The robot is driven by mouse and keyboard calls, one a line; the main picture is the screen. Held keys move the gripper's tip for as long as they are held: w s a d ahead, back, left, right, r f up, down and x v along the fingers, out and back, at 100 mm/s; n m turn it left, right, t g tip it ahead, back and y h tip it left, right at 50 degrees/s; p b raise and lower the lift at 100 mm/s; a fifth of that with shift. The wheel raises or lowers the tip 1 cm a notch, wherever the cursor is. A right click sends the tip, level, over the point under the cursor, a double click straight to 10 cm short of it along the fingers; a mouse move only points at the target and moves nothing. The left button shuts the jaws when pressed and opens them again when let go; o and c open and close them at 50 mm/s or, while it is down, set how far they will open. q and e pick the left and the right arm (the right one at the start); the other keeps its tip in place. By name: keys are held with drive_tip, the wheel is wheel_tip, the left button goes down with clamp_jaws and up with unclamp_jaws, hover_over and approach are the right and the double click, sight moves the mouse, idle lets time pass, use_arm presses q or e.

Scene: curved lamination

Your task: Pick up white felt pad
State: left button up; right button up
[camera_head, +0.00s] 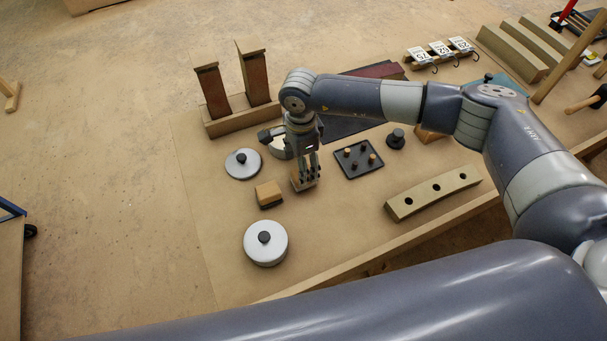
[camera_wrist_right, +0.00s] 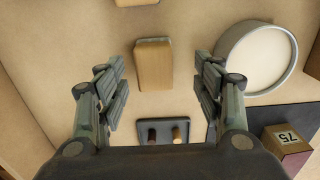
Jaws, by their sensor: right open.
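My right gripper (camera_head: 306,168) points down over a small wooden block (camera_head: 304,184). In the wrist view, its two fingers (camera_wrist_right: 160,85) are spread apart on either side of this block (camera_wrist_right: 153,65), with clear gaps and nothing held. The block has a greyish strip along one edge. I cannot pick out a white felt pad for certain. An open round tin (camera_wrist_right: 222,62) beside the right finger shows a flat whitish surface (camera_wrist_right: 262,58) inside. In the head view this tin (camera_head: 279,148) is partly hidden by my wrist. My left gripper is not in view.
A wooden bar with holes (camera_head: 433,193) lies near the front edge. Two uprights (camera_head: 212,90) stand behind.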

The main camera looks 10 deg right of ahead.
drive_tip(key=f+p, duration=0.1)
drive_tip(key=f, duration=0.2)
drive_tip(key=shift+s+d+f+p, duration=0.15)
drive_tip(key=shift+s+d+p, duration=0.05)
drive_tip(key=shift+s+p, duration=0.2)
drive_tip(key=shift+w+f, duration=0.1)
drive_tip(key=shift+f, duration=0.65)
drive_tip(key=c, duration=1.1)
